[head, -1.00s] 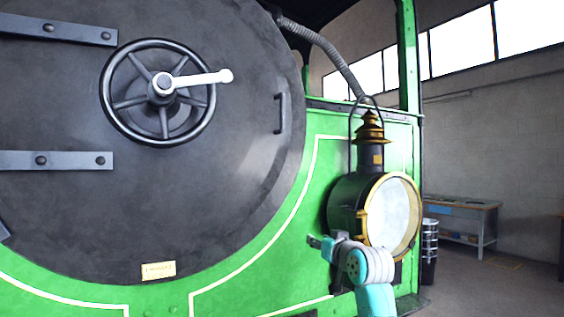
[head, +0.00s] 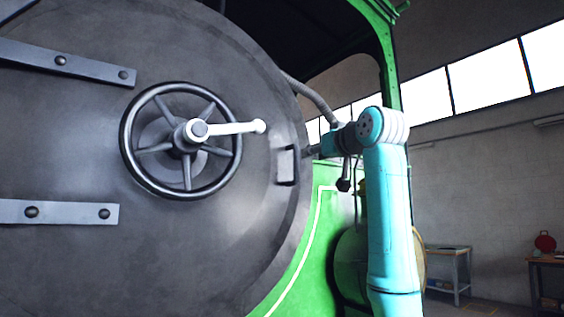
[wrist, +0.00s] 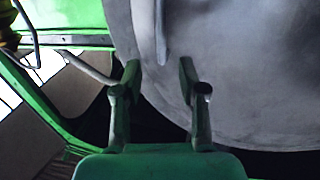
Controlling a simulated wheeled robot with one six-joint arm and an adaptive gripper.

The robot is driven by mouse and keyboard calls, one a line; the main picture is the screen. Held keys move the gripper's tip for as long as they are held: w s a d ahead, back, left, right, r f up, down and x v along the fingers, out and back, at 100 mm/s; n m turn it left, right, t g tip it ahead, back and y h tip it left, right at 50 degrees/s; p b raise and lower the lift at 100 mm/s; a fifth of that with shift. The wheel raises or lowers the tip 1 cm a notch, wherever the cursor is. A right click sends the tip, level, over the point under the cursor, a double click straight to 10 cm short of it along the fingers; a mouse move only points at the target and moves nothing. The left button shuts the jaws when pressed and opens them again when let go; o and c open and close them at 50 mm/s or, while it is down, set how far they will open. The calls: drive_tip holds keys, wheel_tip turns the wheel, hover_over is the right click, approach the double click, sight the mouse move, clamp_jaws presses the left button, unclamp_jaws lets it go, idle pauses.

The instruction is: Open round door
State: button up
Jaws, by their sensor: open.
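The round door (head: 90,255) is a large dark grey disc on the green front of the tram and looks closed. At its centre is a black spoked handwheel (head: 181,140) with a pale lever (head: 235,128) pointing right. A dark vertical grab handle (head: 288,165) sits near the door's right edge. My gripper (head: 310,152) is just right of this handle. In the wrist view, my gripper (wrist: 160,75) is open and empty, its fingers apart. The handle (wrist: 161,35) lies ahead, lined up with the gap between them, and the door (wrist: 240,90) fills the right side.
A grey hose (head: 312,92) runs down behind my wrist. Flat hinge straps (head: 60,212) cross the door's left side. A workbench (head: 447,262) and a table (head: 548,262) stand far right.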

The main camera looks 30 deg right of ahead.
sight(298, 160)
drive_tip(key=w, duration=0.3)
drive_tip(key=w+d, duration=0.1)
drive_tip(key=w, duration=0.6)
drive_tip(key=shift+w+d, duration=0.2)
drive_tip(key=shift+w, duration=0.15)
drive_tip(key=shift+c, duration=0.2)
clamp_jaws()
